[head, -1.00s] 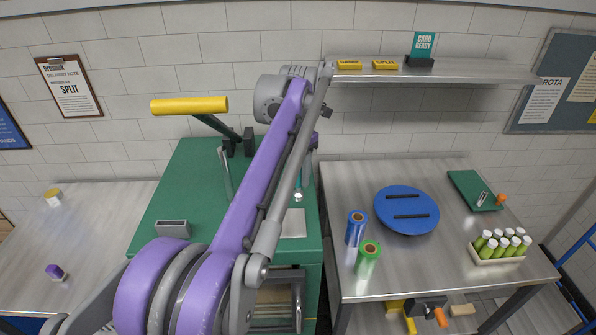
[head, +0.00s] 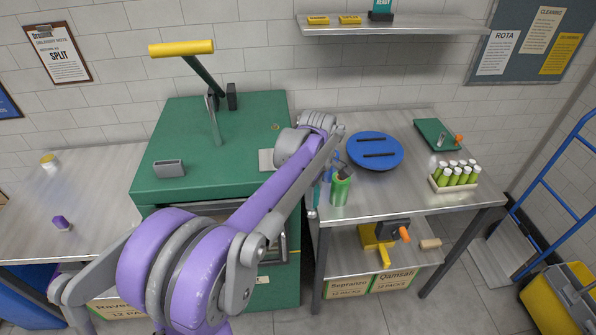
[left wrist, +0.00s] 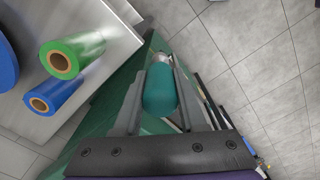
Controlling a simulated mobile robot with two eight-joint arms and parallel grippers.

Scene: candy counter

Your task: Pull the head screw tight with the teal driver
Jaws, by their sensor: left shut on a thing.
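The teal driver (left wrist: 160,92) is between the fingers of my left gripper (left wrist: 155,88), which is shut on its rounded handle. In the left wrist view its metal end points away from the gripper, over the floor. In the head view the driver (head: 317,195) hangs at the gap between the green machine (head: 165,120) and the right table, its gripper mostly hidden by my purple arm. The green machine has a lever with a yellow handle (head: 181,48). I cannot make out the head screw for certain. My right gripper is not in view.
A green roll (head: 340,188) and a blue roll (left wrist: 52,97) stand close to the left gripper on the right table (head: 410,195). A blue disc (head: 374,150) and a rack of green bottles (head: 455,175) are farther along. A yellow-black tool (head: 378,235) lies below.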

